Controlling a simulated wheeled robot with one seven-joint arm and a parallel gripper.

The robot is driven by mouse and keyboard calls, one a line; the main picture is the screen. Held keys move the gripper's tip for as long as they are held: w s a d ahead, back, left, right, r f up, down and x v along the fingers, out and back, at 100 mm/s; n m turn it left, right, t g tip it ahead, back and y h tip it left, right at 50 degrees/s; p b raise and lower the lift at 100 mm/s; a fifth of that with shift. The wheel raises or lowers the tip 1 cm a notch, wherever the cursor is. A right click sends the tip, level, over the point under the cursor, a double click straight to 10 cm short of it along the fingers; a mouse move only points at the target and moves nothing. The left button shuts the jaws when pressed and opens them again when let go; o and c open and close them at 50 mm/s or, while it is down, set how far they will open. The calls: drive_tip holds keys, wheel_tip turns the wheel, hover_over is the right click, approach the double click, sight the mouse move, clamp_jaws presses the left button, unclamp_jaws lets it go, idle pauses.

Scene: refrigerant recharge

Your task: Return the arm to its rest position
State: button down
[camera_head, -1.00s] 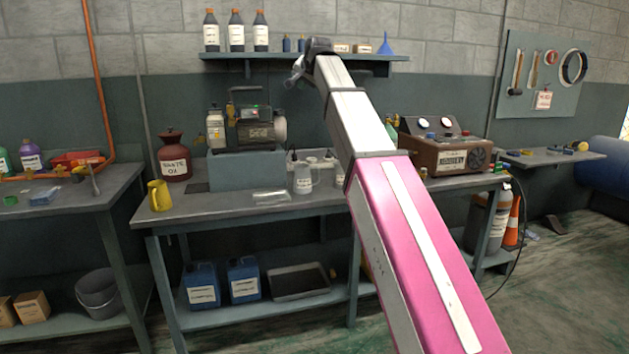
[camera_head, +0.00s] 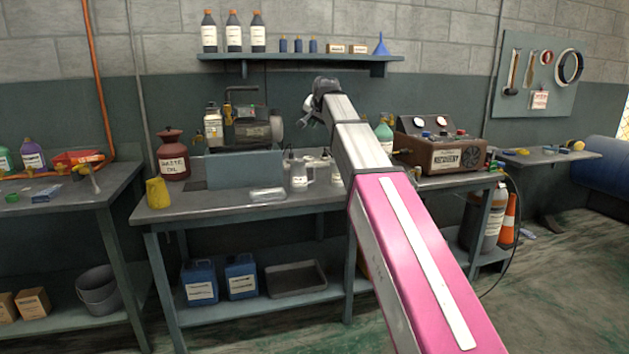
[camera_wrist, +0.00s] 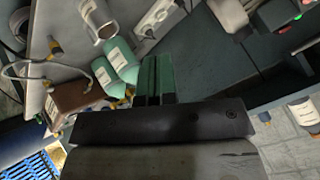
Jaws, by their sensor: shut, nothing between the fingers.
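My arm, with a pink forearm (camera_head: 415,260) and a white upper section (camera_head: 358,145), reaches up and forward over the middle workbench (camera_head: 225,207). My gripper (camera_head: 306,117) is at its far end, small in the head view, above the bench and in front of the wall. In the wrist view the gripper's fingers (camera_wrist: 154,72) are together and empty.
A recovery machine (camera_head: 440,152) stands on the bench's right. A vacuum pump (camera_head: 250,132), waste oil jug (camera_head: 173,158) and yellow cup (camera_head: 158,193) stand on the left. A wall shelf (camera_head: 300,57) with bottles is above. An orange cone (camera_head: 508,222) stands on the floor at right.

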drive_tip(key=s+d+f+n+g+h, duration=0.1)
drive_tip(key=s+d+f, duration=0.3)
drive_tip(key=f, duration=0.7)
drive_tip(key=s+d+f+g, duration=0.2)
drive_tip(key=s+d+f, duration=0.15)
drive_tip(key=f, duration=0.75)
drive_tip(key=s+d+f+n+g+h, duration=0.1)
drive_tip(key=s+d+f, duration=0.3)
drive_tip(key=f, duration=0.8)
drive_tip(key=s+d+f+n+g, duration=0.1)
drive_tip(key=s+d+f, duration=0.3)
drive_tip(key=s+f, duration=0.6)
drive_tip(key=s+d+f+n+g+h, duration=0.1)
drive_tip(key=s+d+f+g, duration=0.2)
drive_tip(key=s+f, duration=0.8)
drive_tip(key=shift+s+d+f+g, duration=0.15)
drive_tip(key=shift+s+d+g, duration=0.15)
drive_tip(key=shift+s+d, duration=0.2)
